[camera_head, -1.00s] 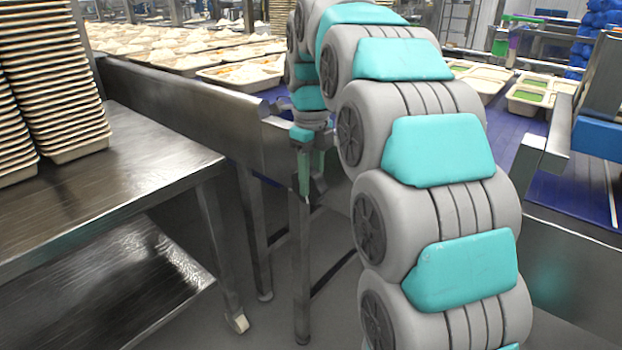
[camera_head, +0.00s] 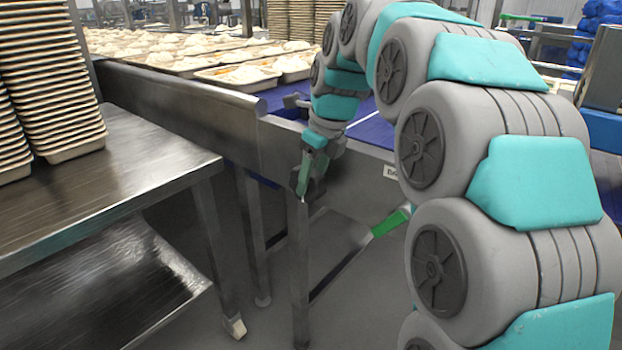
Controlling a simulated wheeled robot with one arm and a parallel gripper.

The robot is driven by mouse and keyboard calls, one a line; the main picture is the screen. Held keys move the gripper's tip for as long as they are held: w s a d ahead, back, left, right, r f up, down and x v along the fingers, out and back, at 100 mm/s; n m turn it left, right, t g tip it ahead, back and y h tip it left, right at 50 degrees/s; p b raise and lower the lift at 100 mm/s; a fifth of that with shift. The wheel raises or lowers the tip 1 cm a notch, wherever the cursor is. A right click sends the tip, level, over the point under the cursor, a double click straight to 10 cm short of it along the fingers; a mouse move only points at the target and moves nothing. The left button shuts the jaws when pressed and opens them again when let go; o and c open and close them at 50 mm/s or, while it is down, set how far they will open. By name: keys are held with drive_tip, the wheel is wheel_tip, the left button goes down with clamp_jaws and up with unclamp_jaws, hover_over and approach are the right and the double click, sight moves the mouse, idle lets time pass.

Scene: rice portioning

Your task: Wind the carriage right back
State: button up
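My gripper (camera_head: 305,185) hangs down at the near end of the steel conveyor frame (camera_head: 190,108), in front of its side plate and just above a leg. Its fingers are small and seen edge-on, so I cannot tell whether they are open or shut or touch anything. A dark fitting (camera_head: 295,101) shows on the conveyor edge, left of my wrist. A green bar (camera_head: 391,222) sticks out low under the conveyor, right of my gripper. I cannot make out a carriage or winding handle for certain; my arm covers much of the right side.
A steel table (camera_head: 150,150) with stacks of empty trays (camera_head: 50,80) stands at the left, with a lower shelf (camera_head: 110,285). Filled trays (camera_head: 240,76) lie on the blue belt (camera_head: 375,130) behind. Bare floor shows between the table and the conveyor legs.

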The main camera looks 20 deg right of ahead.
drive_tip(key=shift+v, duration=3.9)
